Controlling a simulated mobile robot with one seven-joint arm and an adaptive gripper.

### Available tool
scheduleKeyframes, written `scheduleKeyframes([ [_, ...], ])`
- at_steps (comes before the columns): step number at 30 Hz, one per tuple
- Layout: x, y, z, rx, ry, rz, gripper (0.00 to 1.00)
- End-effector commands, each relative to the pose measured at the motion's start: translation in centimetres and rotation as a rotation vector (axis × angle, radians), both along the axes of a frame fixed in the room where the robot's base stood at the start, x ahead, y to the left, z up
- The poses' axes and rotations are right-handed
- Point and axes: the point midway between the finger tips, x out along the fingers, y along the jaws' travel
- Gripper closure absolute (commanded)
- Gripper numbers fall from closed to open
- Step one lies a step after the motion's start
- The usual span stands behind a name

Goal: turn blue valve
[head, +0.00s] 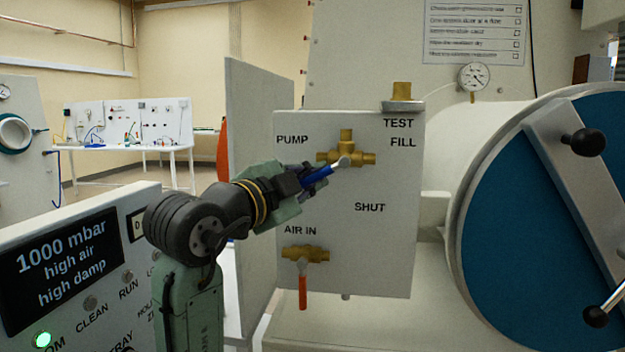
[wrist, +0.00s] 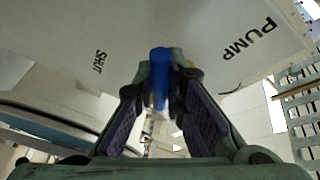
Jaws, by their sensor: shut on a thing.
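The blue valve has a brass body (head: 346,157) on the pale panel (head: 385,255). Its blue handle (head: 318,175) slants down and left from the silver hub, below the PUMP label. My gripper (head: 308,180) comes in from the left and is shut on the handle's outer part. In the wrist view, the blue handle (wrist: 160,75) stands between the two fingertips of my gripper (wrist: 160,85). PUMP and SHUT show on either side there. Part of the handle is hidden by the fingers.
A second brass valve with an orange handle (head: 302,290) hangs below, by AIR IN. A round blue door (head: 530,230) with black knobs is at right. A control panel with a display (head: 62,265) is at lower left, close to my arm. A pressure gauge (head: 473,77) sits above.

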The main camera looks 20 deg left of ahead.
Motion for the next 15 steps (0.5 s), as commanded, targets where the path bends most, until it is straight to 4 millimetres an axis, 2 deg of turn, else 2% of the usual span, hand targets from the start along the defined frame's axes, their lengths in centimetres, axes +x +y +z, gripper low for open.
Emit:
scheduleKeyframes([
  [5, 0.02, -0.05, -0.13, 0.001, 0.003, -0.001, 1.00],
  [6, 0.02, -0.05, -0.13, 0.001, 0.003, -0.001, 0.88],
  [15, 0.01, -0.02, -0.07, 0.000, 0.001, -0.001, 0.68],
])
